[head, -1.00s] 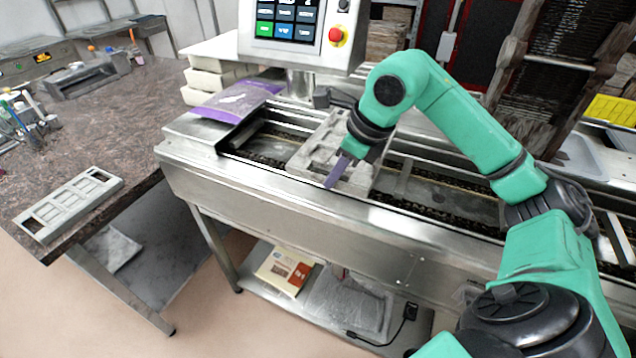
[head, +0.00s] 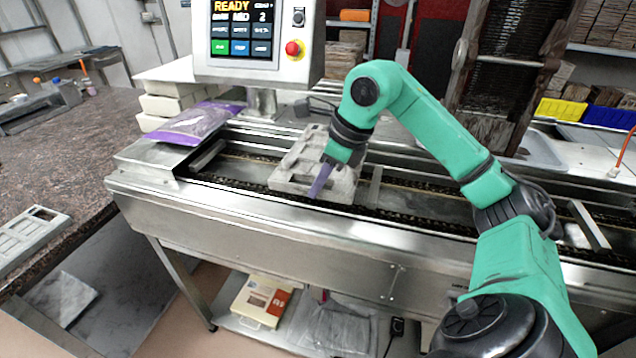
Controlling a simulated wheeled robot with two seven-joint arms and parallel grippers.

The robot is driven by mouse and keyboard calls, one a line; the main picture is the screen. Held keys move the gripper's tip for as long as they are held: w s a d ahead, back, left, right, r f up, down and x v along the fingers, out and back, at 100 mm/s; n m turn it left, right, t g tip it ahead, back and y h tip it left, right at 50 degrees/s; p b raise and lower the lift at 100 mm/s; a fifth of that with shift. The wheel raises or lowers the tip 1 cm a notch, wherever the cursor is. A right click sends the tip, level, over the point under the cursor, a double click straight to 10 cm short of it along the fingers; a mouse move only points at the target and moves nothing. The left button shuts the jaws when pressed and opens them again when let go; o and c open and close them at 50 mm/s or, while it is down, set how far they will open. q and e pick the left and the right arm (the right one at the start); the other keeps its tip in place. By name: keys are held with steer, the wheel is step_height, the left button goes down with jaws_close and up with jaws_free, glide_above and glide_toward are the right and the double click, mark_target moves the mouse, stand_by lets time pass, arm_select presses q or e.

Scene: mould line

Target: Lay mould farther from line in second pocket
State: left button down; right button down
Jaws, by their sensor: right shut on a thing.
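A pale grey mould (head: 290,165) with hollow cells lies on the conveyor line (head: 420,205), left of a metal cross bar (head: 376,186). My right gripper (head: 321,181) points down at this mould's right part and is shut on it; its fingertips are partly hidden. I cannot tell whether the mould rests fully on the line or is slightly raised. Another pale grey mould (head: 28,236) lies flat on the brown stone table (head: 70,135) at the left, cut by the picture edge. My left gripper is not in view.
A control screen (head: 243,35) reading READY stands behind the line. A purple bag (head: 197,122) lies at its left end, before stacked white blocks (head: 165,105). A box (head: 262,301) sits on the shelf below. The line is open right of the cross bar.

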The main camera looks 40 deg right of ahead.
steer(key=shift+f+b, duration=3)
steer(key=shift+f, duration=0.35)
steer(key=shift+r, duration=0.1)
steer(key=c, duration=0.9)
jaws_free()
steer(key=p+v, duration=0.4)
steer(key=v, duration=1)
steer(key=shift+r, duration=0.25)
